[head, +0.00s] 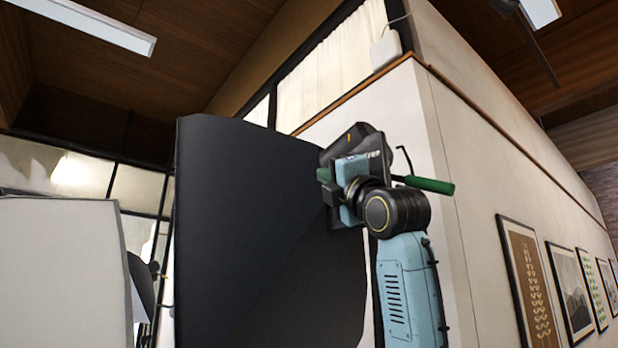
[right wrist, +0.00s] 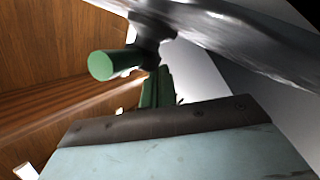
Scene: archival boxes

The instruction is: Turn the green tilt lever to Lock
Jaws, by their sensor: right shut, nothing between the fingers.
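A green handle (head: 430,184) sticks out to the right behind my right wrist in the head view. A smaller green piece (head: 322,174) shows on the left side of my gripper; I cannot tell whether both belong to one lever. In the right wrist view a green rod end (right wrist: 102,66) points toward the camera from a dark mount, with another green part (right wrist: 157,88) behind the gripper's edge. My right gripper (head: 350,165) is raised at the dark panel's upper right edge, shut and empty. Its fingertips and any contact are hidden. No Lock marking is readable. My left gripper is out of view.
A large dark panel (head: 240,235) fills the middle of the head view, left of my right arm. A white wall corner (head: 390,110) stands behind it, with framed pictures (head: 529,280) at right. A pale panel (head: 62,272) stands at lower left.

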